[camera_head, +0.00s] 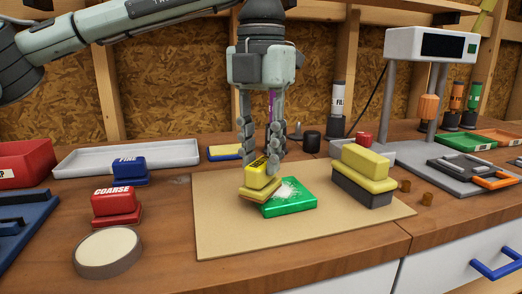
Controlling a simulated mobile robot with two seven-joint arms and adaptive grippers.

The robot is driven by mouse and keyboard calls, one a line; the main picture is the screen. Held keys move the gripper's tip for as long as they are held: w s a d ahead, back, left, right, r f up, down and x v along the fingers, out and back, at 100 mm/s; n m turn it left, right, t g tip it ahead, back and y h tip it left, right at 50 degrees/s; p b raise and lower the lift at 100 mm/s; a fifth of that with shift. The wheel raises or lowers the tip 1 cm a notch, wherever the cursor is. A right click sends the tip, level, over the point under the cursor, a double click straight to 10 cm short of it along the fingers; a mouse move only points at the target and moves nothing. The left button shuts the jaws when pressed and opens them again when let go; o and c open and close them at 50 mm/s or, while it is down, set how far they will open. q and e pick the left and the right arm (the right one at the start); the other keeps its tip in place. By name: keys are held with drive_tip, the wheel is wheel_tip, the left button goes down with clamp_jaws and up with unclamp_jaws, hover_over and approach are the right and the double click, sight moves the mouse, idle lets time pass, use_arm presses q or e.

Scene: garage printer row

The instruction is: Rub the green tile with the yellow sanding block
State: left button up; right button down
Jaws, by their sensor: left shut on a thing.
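The green tile (290,205) lies on a tan board (230,233) in the middle of the bench, with a whitish patch on its top. The yellow sanding block (258,187) is tilted at the tile's left end and hides part of it. I cannot tell whether the block touches the tile. My left gripper (261,160) points straight down and is shut on the block's upper part. My right gripper is not in view.
A larger yellow-and-grey block (362,187) stands to the tile's right. Red COARSE (115,205) and blue FINE (130,170) blocks and a round pad (107,250) stand left. A grey machine (430,100) is at right. The board's front is clear.

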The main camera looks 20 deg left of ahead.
sight(292, 188)
use_arm(q)
drive_tip(key=shift+f, duration=0.3)
drive_tip(key=shift+w+d+r+p, duration=0.2)
drive_tip(key=shift+w+d+p, duration=0.35)
drive_tip(key=shift+w+d, duration=0.45)
drive_tip(key=shift+w+d+f+p, duration=0.1)
drive_tip(key=shift+w+d+p, duration=0.35)
drive_tip(key=shift+d, duration=0.35)
drive_tip(key=shift+w+d+p, duration=0.25)
drive_tip(key=shift+w+d, duration=0.25)
drive_tip(key=shift+d, duration=0.25)
drive_tip(key=shift+w+d, duration=0.15)
drive_tip(key=shift+d, duration=0.05)
drive_tip(key=shift+d+f, duration=0.1)
drive_tip(key=shift+f, duration=0.1)
drive_tip(key=shift+s+a+f+b, duration=0.1)
drive_tip(key=shift+s+a+b, duration=0.3)
drive_tip(key=shift+a, duration=0.25)
drive_tip(key=shift+s+a+r+b, duration=0.1)
drive_tip(key=shift+s+a+b, duration=0.2)
drive_tip(key=shift+s+a, duration=0.35)
drive_tip(key=shift+s+a+r+b, duration=0.1)
drive_tip(key=shift+s+a+b, duration=0.3)
drive_tip(key=shift+a, duration=0.45)
drive_tip(key=shift+s+a+b, duration=0.2)
drive_tip(key=shift+s+a, duration=0.4)
drive_tip(key=shift+a, duration=0.15)
drive_tip(key=shift+w, duration=0.1)
